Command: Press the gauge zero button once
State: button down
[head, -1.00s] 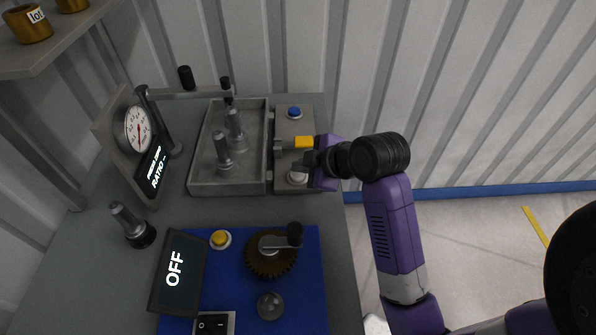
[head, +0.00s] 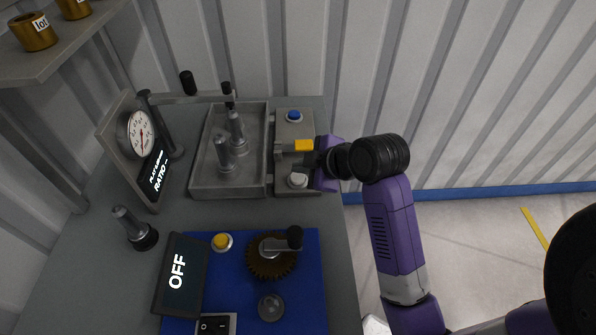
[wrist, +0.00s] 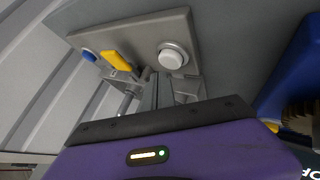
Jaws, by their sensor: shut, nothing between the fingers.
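The dial gauge (head: 140,133) stands at the left, with a dark display (head: 157,172) beneath it reading "RATIO --" under a smaller line too fine to read surely. A grey panel (head: 289,130) at the tray's right side carries a blue button (head: 294,116), a yellow lever (head: 303,146) and a white button (head: 298,180). No label shows which button zeroes the gauge. My gripper (head: 313,160) is at the panel's right edge, beside the yellow lever and white button. In the wrist view, my shut, empty fingers (wrist: 152,88) are just short of the white button (wrist: 171,58), apparently apart from it.
A grey tray (head: 196,170) with two upright pins adjoins the panel. A blue mat (head: 312,290) in front holds a yellow button (head: 221,242), a brown gear (head: 262,266) and a switch. A screen (head: 180,285) reads "OFF". A loose pin (head: 135,230) stands at left.

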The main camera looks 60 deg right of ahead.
jog(key=shift+r, duration=0.25)
notch_tip(320, 180, up, 6)
jog(key=p, duration=0.6)
jog(key=shift+f, duration=0.1)
notch_tip(320, 180, up, 10)
jog(key=p, duration=0.4)
send_over(301, 178)
jog(key=shift+a, duration=0.1)
dwell(0.6)
dwell(0.5)
